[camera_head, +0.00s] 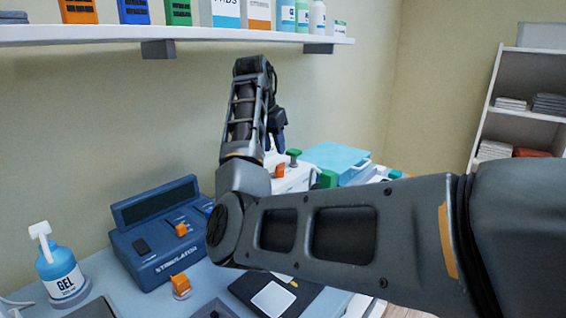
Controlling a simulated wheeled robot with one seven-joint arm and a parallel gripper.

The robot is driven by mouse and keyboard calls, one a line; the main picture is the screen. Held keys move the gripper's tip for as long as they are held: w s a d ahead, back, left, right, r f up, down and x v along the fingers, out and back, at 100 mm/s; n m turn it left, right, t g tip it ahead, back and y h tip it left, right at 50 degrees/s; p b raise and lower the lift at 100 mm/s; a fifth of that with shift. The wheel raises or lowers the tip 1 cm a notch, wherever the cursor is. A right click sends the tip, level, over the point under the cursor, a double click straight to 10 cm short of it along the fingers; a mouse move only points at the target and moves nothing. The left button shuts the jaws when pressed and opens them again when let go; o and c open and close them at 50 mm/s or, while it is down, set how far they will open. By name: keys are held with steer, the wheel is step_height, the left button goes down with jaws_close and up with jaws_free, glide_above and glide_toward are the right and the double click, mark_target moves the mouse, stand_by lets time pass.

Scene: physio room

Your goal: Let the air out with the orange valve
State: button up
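A white unit (292,182) stands on the table behind my arm, partly hidden by it. On it are a small orange part (279,171), which looks like a valve, and a green knob (293,154). Another green part (328,178) shows to their right. My gripper (278,146) points down just above and behind the orange part, seen small and dark. Whether they touch, and whether the fingers are open or shut, I cannot tell. Other orange parts are a switch (182,229) on the blue stimulator and a knob (181,284) on the table.
The blue stimulator (150,262) and a gel pump bottle (59,267) stand at left. A black pad (258,289) lies in front. A light-blue-topped box (335,158) is behind right. A loaded wall shelf (190,34) overhangs at the back; a rack (490,118) stands far right.

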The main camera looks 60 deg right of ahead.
mark_target(279, 165)
steer(key=x, duration=0.7)
steer(key=shift+d+f, duration=0.1)
steer(key=shift+f, duration=0.1)
steer(key=shift+c, duration=0.4)
steer(key=shift+r+p, duration=0.1)
steer(key=shift+p, duration=0.2)
jaws_close()
